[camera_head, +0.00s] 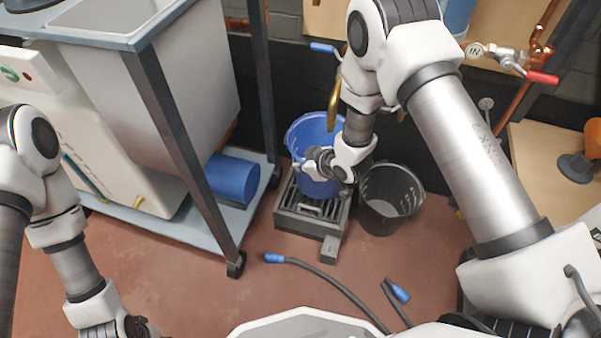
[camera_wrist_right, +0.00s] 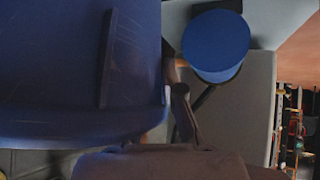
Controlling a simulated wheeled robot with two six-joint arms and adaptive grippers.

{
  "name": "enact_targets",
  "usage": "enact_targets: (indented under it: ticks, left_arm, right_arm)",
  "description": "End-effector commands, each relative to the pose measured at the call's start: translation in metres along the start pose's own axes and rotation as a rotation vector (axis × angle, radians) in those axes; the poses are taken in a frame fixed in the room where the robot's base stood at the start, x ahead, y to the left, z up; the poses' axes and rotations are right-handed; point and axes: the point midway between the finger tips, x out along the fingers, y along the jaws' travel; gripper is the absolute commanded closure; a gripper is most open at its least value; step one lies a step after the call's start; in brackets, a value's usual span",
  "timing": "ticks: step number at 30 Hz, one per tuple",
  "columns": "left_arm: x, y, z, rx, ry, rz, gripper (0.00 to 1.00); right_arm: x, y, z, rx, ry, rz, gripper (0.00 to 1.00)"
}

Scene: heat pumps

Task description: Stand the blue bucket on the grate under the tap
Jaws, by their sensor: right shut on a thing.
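The blue bucket (camera_head: 308,135) is upright in the head view, at or just above the dark grate (camera_head: 318,206). I cannot tell whether its base touches the grate. My right gripper (camera_head: 322,165) is shut on the bucket at its front side and hides part of it. The brass tap (camera_head: 335,105) hangs over the bucket's right side. In the right wrist view the bucket (camera_wrist_right: 75,65) fills the left half, close to the camera. My left gripper (camera_head: 125,330) is at the bottom left edge, mostly cut off, and its fingers cannot be made out.
A black bucket (camera_head: 388,200) stands right beside the grate. A wheeled sink trolley (camera_head: 215,215) is to the left, with a blue cylinder (camera_head: 233,180) on its lower shelf. Hoses with blue ends (camera_head: 275,258) lie on the open red floor in front.

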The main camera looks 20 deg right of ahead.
Motion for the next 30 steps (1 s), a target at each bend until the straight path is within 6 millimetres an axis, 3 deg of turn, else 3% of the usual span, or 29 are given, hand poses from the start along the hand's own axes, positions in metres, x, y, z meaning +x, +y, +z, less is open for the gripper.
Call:
enact_targets:
  ticks: [7, 18, 21, 30]
  left_arm:
    - [0.025, 0.0, 0.0, -0.001, -0.001, 0.0, 0.62]
    - [0.024, 0.0, 0.0, -0.001, 0.0, 0.0, 0.62]
    - [0.024, 0.0, 0.0, -0.001, 0.0, 0.0, 0.62]
    - [0.024, 0.0, 0.0, -0.001, 0.0, 0.0, 0.62]
  right_arm:
    - [0.031, -0.005, 0.029, -0.003, 0.004, 0.001, 1.0]
    - [0.033, -0.005, 0.031, -0.003, 0.005, 0.002, 1.0]
    - [0.033, -0.006, 0.033, -0.001, 0.001, 0.0, 0.69]
    - [0.032, -0.006, 0.032, -0.001, 0.001, 0.0, 0.69]
